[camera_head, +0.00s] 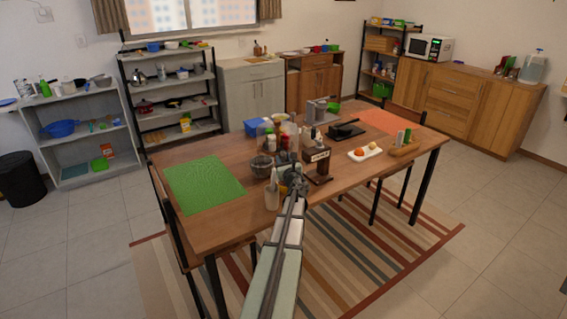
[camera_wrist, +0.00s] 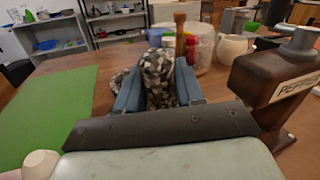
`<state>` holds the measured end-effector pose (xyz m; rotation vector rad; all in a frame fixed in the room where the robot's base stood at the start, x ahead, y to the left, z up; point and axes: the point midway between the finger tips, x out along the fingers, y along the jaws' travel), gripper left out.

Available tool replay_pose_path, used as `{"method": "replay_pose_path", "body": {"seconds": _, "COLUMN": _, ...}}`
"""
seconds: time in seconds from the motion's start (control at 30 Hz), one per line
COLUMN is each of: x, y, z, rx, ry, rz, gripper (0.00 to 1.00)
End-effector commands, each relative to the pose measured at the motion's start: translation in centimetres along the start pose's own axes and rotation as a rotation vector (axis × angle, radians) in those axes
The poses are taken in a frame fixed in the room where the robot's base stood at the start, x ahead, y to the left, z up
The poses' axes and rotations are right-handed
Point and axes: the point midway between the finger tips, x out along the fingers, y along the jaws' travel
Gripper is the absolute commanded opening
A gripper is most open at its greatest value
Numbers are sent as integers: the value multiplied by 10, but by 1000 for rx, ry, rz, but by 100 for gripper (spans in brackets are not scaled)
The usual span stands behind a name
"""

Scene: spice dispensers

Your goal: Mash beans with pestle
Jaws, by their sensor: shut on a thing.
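My gripper (camera_wrist: 158,85) has its two blue fingers on either side of a black-and-white speckled stone piece, which looks like the pestle (camera_wrist: 158,68), and is shut on it. The pestle stands roughly upright between the fingers. In the head view my gripper (camera_head: 291,179) is over the near middle of the table. A dark grey bowl, which looks like the mortar (camera_head: 262,166), stands just left of it. A small speckled part of it seems to show left of the fingers in the wrist view. No beans can be made out, and the mortar's inside is hidden.
A brown pepper dispenser (camera_wrist: 268,85) stands close on the right. A pale holder (camera_head: 272,199) is at the near left. Several bottles and jars crowd behind my gripper. A green mat (camera_head: 203,183) leaves free room on the left. A white tray (camera_head: 365,153) lies to the right.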

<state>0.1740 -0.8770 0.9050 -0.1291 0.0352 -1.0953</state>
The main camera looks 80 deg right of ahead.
Motion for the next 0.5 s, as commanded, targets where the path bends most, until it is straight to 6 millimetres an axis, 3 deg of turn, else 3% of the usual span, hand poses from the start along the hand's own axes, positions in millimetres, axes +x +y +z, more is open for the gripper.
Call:
{"method": "replay_pose_path", "body": {"seconds": 0.27, "x": -3, "y": -1, "z": 0, "rx": 0, "ry": -1, "rz": 0, "gripper": 7}}
{"method": "replay_pose_path", "body": {"seconds": 0.5, "x": -21, "y": -7, "z": 0, "rx": 0, "ry": -1, "rz": -1, "gripper": 7}}
